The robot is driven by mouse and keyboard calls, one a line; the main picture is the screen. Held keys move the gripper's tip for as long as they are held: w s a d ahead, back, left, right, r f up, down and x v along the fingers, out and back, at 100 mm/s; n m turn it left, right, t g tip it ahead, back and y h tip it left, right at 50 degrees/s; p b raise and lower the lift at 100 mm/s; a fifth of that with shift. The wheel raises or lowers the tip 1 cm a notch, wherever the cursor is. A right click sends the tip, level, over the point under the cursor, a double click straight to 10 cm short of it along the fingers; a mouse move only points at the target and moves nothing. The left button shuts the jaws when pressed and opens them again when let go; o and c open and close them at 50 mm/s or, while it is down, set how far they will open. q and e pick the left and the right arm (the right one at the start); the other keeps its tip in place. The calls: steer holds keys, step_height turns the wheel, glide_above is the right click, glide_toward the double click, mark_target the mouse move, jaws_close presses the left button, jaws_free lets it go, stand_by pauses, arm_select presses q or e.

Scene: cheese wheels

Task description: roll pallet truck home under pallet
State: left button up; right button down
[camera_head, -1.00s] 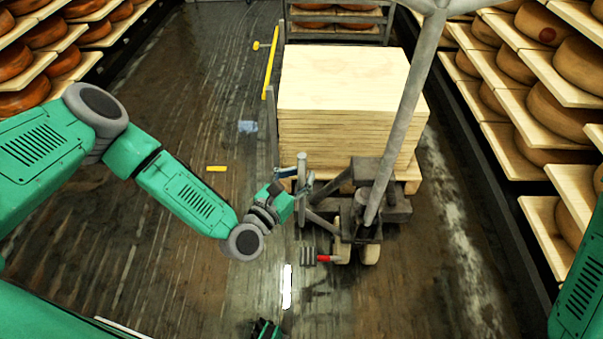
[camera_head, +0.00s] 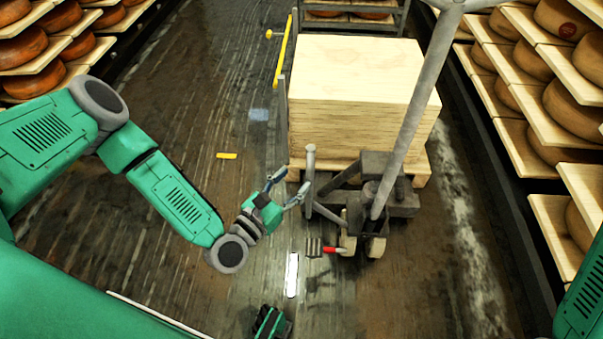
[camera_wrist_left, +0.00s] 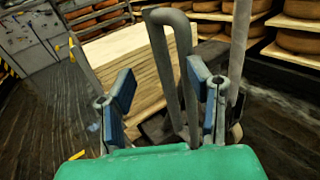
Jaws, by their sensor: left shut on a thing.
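The grey pallet truck (camera_head: 388,195) stands at the near end of the pallet (camera_head: 421,165), which carries a pale stack of boards (camera_head: 350,65). Its long handle (camera_head: 417,110) leans up to the right. The truck's forks are hidden from here. My left gripper (camera_head: 285,186) is beside the truck's grey upright loop bar (camera_head: 310,163), on its left. In the left wrist view, the blue-padded fingers (camera_wrist_left: 162,100) stand well apart, with the loop bar (camera_wrist_left: 187,75) showing between them. Contact with the bar is hard to see.
Cheese shelves (camera_head: 520,130) line the right side and more (camera_head: 60,50) the left. A yellow bar (camera_head: 283,50) and rack (camera_head: 365,18) stand behind. A red-handled fork tool (camera_head: 328,250) is by the truck wheels. The floor at left is open.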

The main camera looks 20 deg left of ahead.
arm_select(q)
steer(key=v, duration=0.9)
steer(key=shift+s, duration=0.2)
arm_select(e)
steer(key=shift+a+r, duration=0.1)
steer(key=shift+r, duration=0.2)
arm_select(q)
steer(key=shift+a, duration=0.15)
arm_select(e)
steer(key=shift+f, duration=0.2)
stand_by(0.3)
arm_select(q)
steer(key=v, duration=1.2)
